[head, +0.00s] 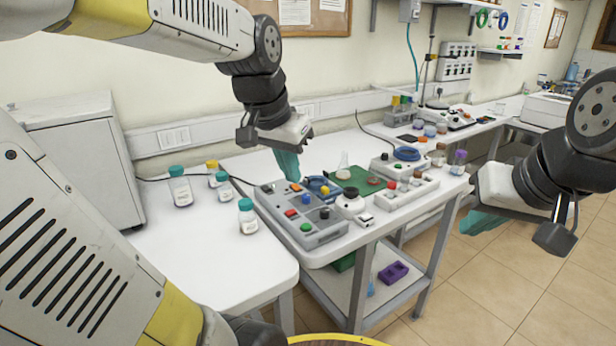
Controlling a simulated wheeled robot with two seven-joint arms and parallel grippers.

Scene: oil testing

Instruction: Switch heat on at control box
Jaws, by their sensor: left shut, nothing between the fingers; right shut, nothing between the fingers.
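The grey control box (314,235) lies on the white table, with several coloured buttons and knobs on its top: red, orange, yellow, green, blue and black. My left gripper (289,171) is shut and empty, its teal fingertips pointing down just above the back part of the control box. Whether the tips touch the box I cannot tell. My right gripper (484,222) is shut and empty, out over the floor to the right of the table. Labels on the box are too small to read.
Teal-capped bottles (248,216) stand left of the control box. A green mat (357,180), a flask (343,166), a white-topped container (350,203) and a white rack of small jars (406,194) are to its right. A grey cabinet (85,150) stands at left. The tiled floor at right is clear.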

